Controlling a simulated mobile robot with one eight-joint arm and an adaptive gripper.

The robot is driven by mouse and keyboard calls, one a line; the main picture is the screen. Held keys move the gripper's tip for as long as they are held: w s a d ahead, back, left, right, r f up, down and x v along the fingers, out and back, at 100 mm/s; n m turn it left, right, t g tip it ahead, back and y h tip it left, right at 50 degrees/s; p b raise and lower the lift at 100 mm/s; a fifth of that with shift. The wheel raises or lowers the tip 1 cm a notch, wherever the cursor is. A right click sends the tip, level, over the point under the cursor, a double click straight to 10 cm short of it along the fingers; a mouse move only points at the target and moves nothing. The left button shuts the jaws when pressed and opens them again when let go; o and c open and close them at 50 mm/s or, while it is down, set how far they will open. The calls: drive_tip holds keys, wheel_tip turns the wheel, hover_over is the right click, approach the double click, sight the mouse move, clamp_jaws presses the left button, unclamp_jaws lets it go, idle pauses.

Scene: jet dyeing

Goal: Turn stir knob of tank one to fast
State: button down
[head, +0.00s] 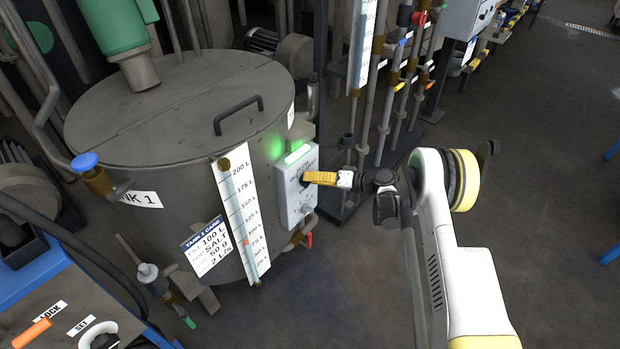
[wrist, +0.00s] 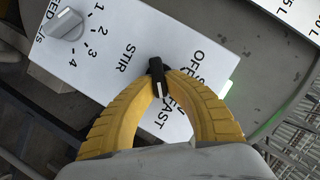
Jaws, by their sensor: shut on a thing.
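Tank one (head: 150,200) is a large grey lidded vessel in the head view. Its white control box (head: 296,205) is on its right side under a lit green lamp (head: 297,153). The stir knob (wrist: 157,72) is small and black with a white mark, beside the STIR label in the wrist view. The mark points toward the lower part of the picture, near the FAST label (wrist: 166,113).
A grey speed dial (wrist: 65,24) numbered in steps sits on the same panel. A level gauge (head: 243,212) and tank card (head: 206,246) hang left of the box. Pipes with valves stand behind my arm. The floor at right is open.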

drive_tip(key=shift+a, duration=0.1)
idle(0.3)
drive_tip(key=c, duration=1.4)
unclamp_jaws()
drive_tip(key=v, duration=1.2)
drive_tip(key=shift+f, duration=0.1)
